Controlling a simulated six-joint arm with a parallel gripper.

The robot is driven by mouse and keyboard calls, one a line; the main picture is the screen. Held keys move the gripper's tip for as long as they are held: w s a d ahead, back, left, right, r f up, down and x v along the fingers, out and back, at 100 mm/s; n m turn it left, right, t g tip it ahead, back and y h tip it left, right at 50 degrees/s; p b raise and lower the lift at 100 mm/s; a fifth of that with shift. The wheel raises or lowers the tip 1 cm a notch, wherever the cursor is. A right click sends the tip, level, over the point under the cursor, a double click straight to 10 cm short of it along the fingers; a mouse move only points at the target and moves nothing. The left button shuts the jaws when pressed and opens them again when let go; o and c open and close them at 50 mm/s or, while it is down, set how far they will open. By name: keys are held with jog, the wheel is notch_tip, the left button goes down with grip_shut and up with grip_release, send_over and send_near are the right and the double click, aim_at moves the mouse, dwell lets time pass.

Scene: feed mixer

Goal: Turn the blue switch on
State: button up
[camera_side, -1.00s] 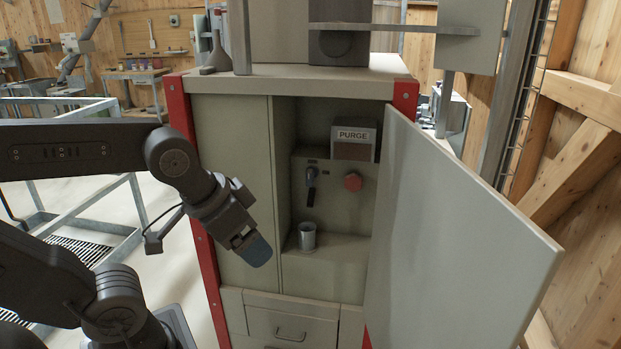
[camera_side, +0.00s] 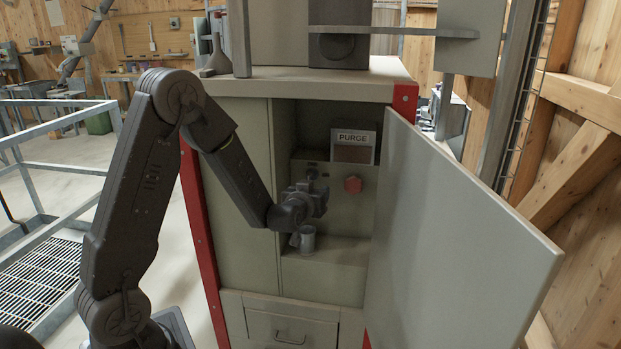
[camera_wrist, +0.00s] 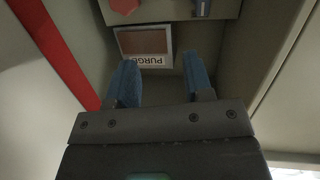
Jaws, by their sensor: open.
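The blue switch (camera_wrist: 202,8) shows only in part at the top edge of the wrist view, on the panel inside the open cabinet. In the side view my gripper covers most or all of it, so its handle position cannot be seen. My gripper (camera_side: 312,192) is inside the cabinet opening, in front of the panel's left part. In the wrist view its two blue fingers (camera_wrist: 161,72) are spread apart with nothing between them. Contact with the switch cannot be seen.
A red button (camera_side: 353,184) sits right of my gripper on the panel. The PURGE box (camera_side: 353,147) is above it. A metal cup (camera_side: 307,238) stands on the shelf just below my gripper. The open cabinet door (camera_side: 455,230) bounds the right side.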

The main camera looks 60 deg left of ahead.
aim_at(310, 177)
jog(key=s+a+f+n+y, duration=0.1)
jog(key=a+f+y, duration=0.3)
jog(key=a, duration=0.1)
jog(key=x, duration=1.3)
jog(key=shift+w+f, duration=0.1)
jog(key=shift+f, duration=0.15)
